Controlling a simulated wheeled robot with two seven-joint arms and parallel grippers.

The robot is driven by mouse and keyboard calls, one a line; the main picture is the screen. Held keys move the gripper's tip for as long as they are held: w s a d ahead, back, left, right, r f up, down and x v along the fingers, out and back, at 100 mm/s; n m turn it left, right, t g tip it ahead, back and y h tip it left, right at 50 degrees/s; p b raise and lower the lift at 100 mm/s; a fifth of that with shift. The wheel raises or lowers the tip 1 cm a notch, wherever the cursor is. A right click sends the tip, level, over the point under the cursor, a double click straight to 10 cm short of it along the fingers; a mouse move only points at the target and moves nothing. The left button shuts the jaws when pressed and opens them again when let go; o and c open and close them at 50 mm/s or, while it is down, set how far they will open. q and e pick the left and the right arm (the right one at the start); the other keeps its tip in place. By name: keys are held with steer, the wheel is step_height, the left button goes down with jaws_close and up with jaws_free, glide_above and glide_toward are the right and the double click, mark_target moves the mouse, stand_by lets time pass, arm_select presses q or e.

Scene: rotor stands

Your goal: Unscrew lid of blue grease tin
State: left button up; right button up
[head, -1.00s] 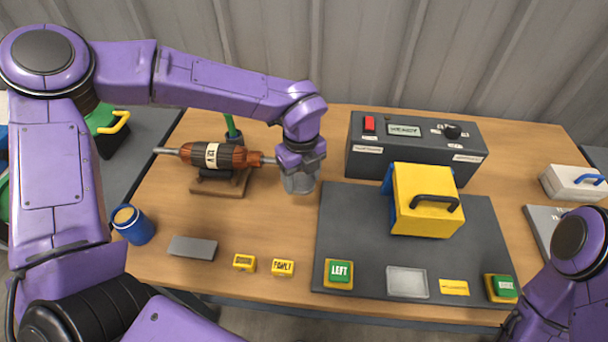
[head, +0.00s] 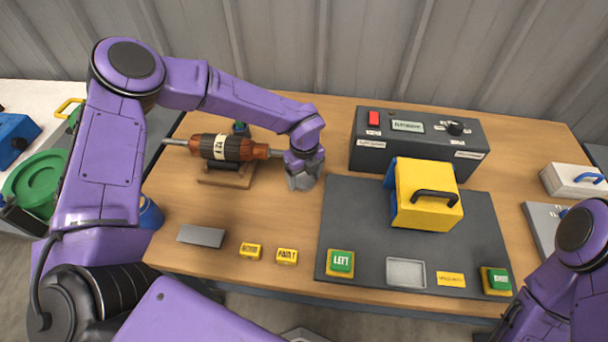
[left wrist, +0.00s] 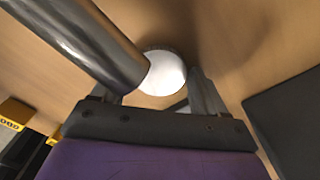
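The blue grease tin (head: 152,214) stands at the left of the table in the head view, mostly hidden behind my left arm; its top is hidden. My left gripper (head: 305,180) points down near the table, just right of the rotor's shaft end. In the left wrist view a round white disc with a ribbed edge, seemingly the lid (left wrist: 163,74), lies between and beyond the fingers. A gap shows beside the right-hand finger, so the left gripper looks open. The near shaft hides the other fingertip. My right arm shows at lower right, its gripper out of view.
The rotor (head: 225,148) rests on a wooden stand (head: 228,178), its shaft (left wrist: 85,40) close to my left gripper. A grey mat (head: 340,215) with a yellow box (head: 425,190) lies to the right. A grey plate (head: 201,236) and two yellow blocks (head: 251,251) lie in front.

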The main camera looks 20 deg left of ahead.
mark_target(304, 180)
arm_select(q)
steer(key=shift+o, duration=0.6)
steer(key=shift+r+p, duration=0.3)
steer(key=shift+r+b, duration=0.35)
steer(key=shift+r, duration=0.05)
step_height(304, 180, up, 11)
steer(key=b, duration=0.1)
steer(key=shift+b, duration=0.35)
steer(key=shift+s+f, duration=0.1)
